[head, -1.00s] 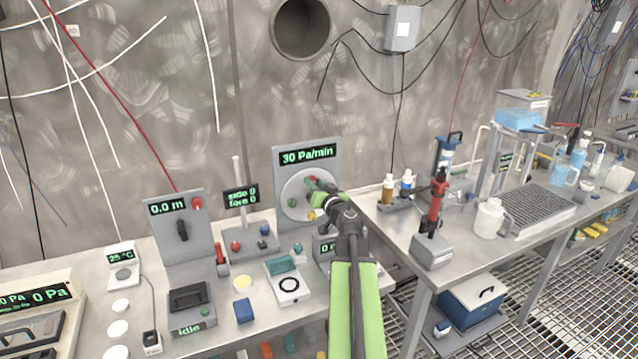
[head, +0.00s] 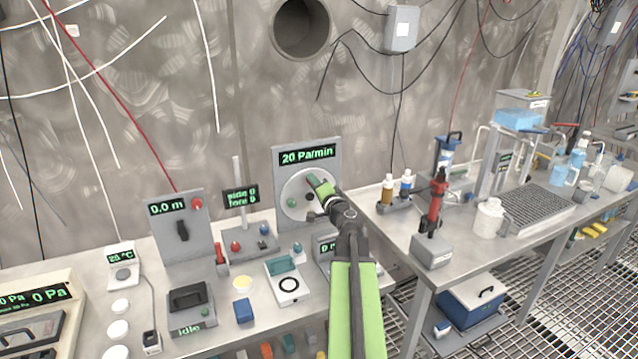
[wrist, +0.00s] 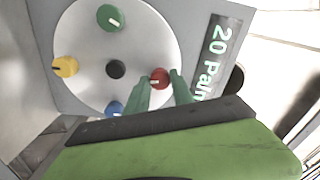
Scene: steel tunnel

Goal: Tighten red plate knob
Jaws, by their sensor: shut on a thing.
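A round white plate (head: 291,184) sits on an upright grey panel; it also shows in the wrist view (wrist: 85,40). In the wrist view the red knob (wrist: 159,77) is at the plate's edge nearest the display. My gripper (wrist: 159,81) has its two green fingers on either side of the red knob, closed on it. A green knob (wrist: 111,17), a yellow knob (wrist: 65,66) and a partly hidden blue knob (wrist: 114,108) sit around a dark centre (wrist: 115,69). In the head view my gripper (head: 314,182) covers the red knob. The panel display (head: 307,155) reads 20 Pa/min.
Left of the panel stand a small device with red and blue knobs (head: 256,240) and a grey 0.0 m panel (head: 180,220). A second bench at right holds bottles and a red-and-black tool (head: 436,205).

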